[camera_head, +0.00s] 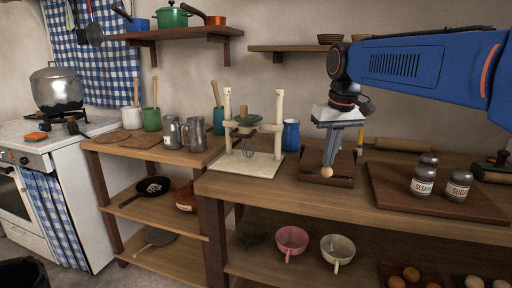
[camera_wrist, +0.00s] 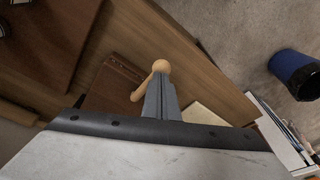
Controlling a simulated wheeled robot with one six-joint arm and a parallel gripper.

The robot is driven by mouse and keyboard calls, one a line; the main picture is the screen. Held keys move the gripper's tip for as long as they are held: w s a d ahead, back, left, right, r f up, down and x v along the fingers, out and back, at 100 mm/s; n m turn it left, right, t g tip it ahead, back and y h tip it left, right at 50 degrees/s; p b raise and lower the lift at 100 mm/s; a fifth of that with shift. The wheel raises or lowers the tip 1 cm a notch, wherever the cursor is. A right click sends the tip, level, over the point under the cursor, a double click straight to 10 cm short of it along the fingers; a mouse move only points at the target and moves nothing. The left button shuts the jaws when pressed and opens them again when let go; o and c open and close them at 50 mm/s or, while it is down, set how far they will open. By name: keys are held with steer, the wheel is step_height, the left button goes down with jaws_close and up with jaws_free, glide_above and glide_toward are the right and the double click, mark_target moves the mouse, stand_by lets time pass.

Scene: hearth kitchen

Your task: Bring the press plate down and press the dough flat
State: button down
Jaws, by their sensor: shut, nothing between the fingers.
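The press (camera_head: 341,180) is a dark brown wooden piece on the counter below my gripper. It also shows in the wrist view (camera_wrist: 112,88). A light wooden handle with a round knob (camera_wrist: 160,66) shows beside it; the knob also appears in the head view (camera_head: 326,172). My gripper (camera_head: 328,162) points down with its grey fingers shut and empty. In the wrist view the fingertips (camera_wrist: 161,80) overlap the handle just by the knob; I cannot tell whether they touch it. The dough is not visible, and the plate's exact angle is unclear.
A cream stand with a whisk (camera_head: 249,165) and a blue mug (camera_head: 291,135) are left of the press. A board (camera_head: 390,205) with labelled shakers (camera_head: 424,181) lies right, and a rolling pin (camera_head: 403,145) behind. The counter's front strip is clear.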

steer(key=shift+r, duration=0.1)
steer(key=w+v, duration=0.1)
steer(key=v, duration=0.6)
steer(key=shift+w+r, duration=0.25)
steer(key=shift+r, duration=0.25)
steer(key=shift+a, duration=0.1)
steer(key=s+d+f, duration=0.3)
steer(key=s+f, duration=0.6)
steer(key=s+d+f+m+t, duration=0.1)
steer(key=s+d+f, duration=0.1)
steer(key=s+f, duration=0.7)
steer(key=s+d+f+m+t, duration=0.1)
steer(key=s+d+f, duration=0.2)
steer(key=s+f, duration=0.6)
step_height(320, 180, down, 2)
steer(key=shift+s+d+f, duration=0.15)
steer(key=shift+s+d, duration=0.2)
